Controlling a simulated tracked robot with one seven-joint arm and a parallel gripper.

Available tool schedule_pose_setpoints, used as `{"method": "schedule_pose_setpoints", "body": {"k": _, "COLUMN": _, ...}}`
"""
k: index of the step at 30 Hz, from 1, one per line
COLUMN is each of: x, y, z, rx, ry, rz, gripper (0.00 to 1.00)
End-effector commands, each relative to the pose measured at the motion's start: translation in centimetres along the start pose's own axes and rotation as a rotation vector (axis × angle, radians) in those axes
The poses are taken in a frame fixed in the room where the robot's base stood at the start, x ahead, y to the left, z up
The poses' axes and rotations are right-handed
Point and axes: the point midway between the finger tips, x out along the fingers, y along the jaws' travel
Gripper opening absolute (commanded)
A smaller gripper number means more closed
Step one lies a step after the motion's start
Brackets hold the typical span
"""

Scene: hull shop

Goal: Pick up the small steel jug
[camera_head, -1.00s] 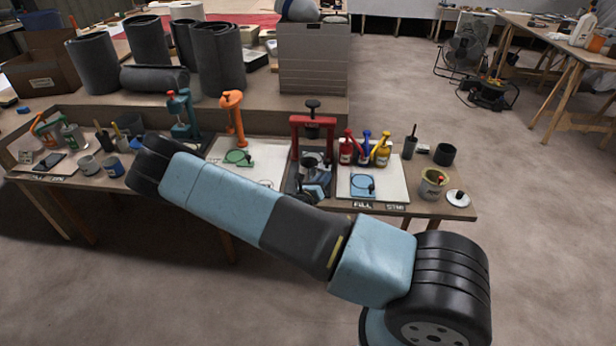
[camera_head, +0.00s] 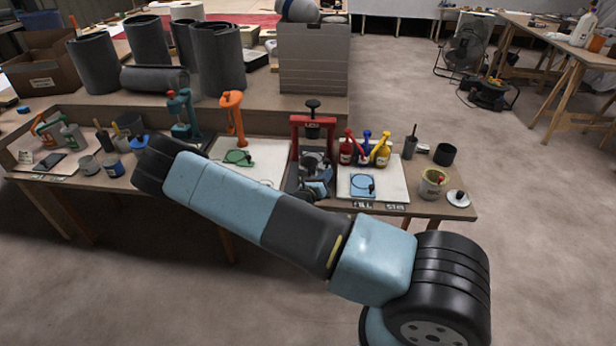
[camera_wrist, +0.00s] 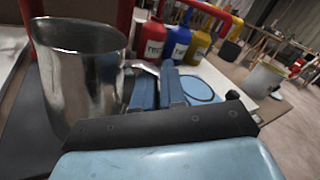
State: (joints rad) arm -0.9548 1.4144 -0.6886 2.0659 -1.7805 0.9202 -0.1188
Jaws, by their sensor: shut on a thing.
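The small steel jug (camera_wrist: 82,80) stands upright and fills the left of the wrist view, with its open rim toward the top. It also shows in the head view (camera_head: 313,163), under the red press frame (camera_head: 312,125). My gripper (camera_wrist: 157,88) is at the right side of the jug, its blue fingers shut on the jug's handle (camera_wrist: 142,68). Whether the jug's base touches the surface below is hard to tell.
Red, blue and yellow bottles (camera_head: 365,152) stand right of the press. A white board (camera_head: 390,178) with a blue loop lies in front of them. A cup (camera_head: 433,183) and a round lid (camera_head: 458,198) are at the bench's right end. An orange clamp stand (camera_head: 234,117) is left.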

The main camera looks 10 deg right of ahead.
Motion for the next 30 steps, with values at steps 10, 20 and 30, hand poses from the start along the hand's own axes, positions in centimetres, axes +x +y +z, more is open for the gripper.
{"method": "schedule_pose_setpoints", "body": {"k": 10, "x": 0.0, "y": -0.1, "z": 0.1, "rx": 0.001, "ry": -0.001, "rz": -0.001, "gripper": 0.0}}
{"method": "schedule_pose_setpoints", "body": {"k": 20, "x": 0.0, "y": -0.6, "z": 1.3, "rx": 0.002, "ry": -0.001, "rz": -0.001, "gripper": 0.0}}
{"method": "schedule_pose_setpoints", "body": {"k": 30, "x": -0.8, "y": -2.4, "z": 3.6, "rx": 0.001, "ry": 0.0, "rz": -0.001, "gripper": 0.0}}
